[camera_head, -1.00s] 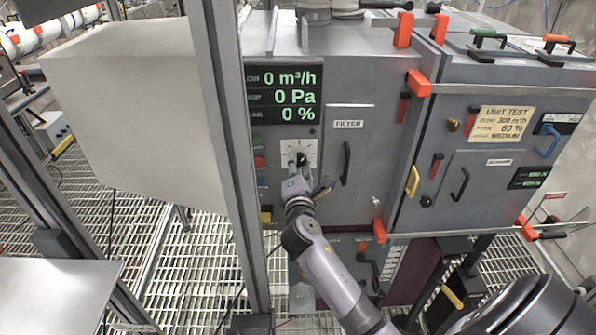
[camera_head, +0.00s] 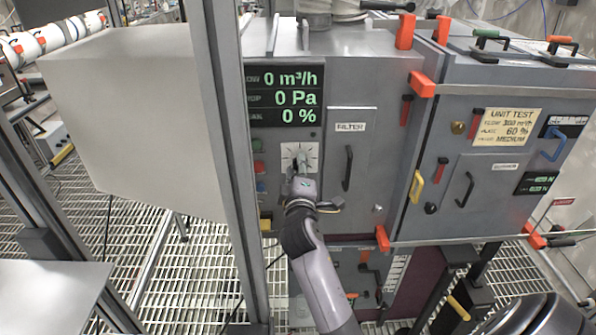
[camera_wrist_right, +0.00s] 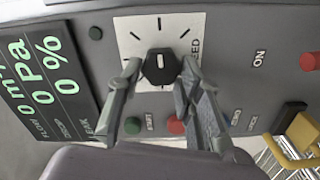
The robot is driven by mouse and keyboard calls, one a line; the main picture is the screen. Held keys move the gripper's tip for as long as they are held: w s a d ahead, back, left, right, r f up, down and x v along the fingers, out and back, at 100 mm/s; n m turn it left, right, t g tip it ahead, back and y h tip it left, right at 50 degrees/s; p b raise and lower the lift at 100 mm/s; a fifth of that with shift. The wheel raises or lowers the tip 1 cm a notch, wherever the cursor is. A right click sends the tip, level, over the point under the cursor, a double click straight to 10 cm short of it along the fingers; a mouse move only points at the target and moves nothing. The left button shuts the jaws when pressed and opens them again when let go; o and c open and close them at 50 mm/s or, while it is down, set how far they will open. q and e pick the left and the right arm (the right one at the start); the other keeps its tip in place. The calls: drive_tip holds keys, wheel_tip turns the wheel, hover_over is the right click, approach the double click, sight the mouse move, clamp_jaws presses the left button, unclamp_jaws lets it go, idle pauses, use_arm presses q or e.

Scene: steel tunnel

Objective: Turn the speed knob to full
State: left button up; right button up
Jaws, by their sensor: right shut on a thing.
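The speed knob (camera_wrist_right: 159,66) is a black knob with a short white mark, on a white dial plate (camera_wrist_right: 140,32) with black tick marks. In the wrist view the mark points toward the top of the picture. My right gripper (camera_wrist_right: 160,74) has one finger on each side of the knob and is shut on it. In the head view my right gripper (camera_head: 300,166) reaches the dial from below and hides most of the knob. The display (camera_head: 284,97) above reads 0 m³/h, 0 Pa and 0 %. My left gripper is not in view.
A red button (camera_wrist_right: 176,125) and a green button (camera_wrist_right: 132,125) sit beside the dial. A black handle (camera_head: 347,168) on the filter door is to the right. A metal post (camera_head: 222,150) stands close on the left. A test card (camera_head: 505,127) reads 60 %, MEDIUM.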

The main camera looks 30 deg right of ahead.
drive_tip(key=shift+f, duration=0.1)
idle(0.3)
drive_tip(key=shift+m, duration=0.3)
drive_tip(key=o, duration=1.2)
drive_tip(key=shift+c, duration=0.2)
drive_tip(key=shift+s, duration=0.1)
drive_tip(key=v, duration=0.7)
drive_tip(key=shift+a, duration=0.15)
drive_tip(key=shift+s, duration=0.1)
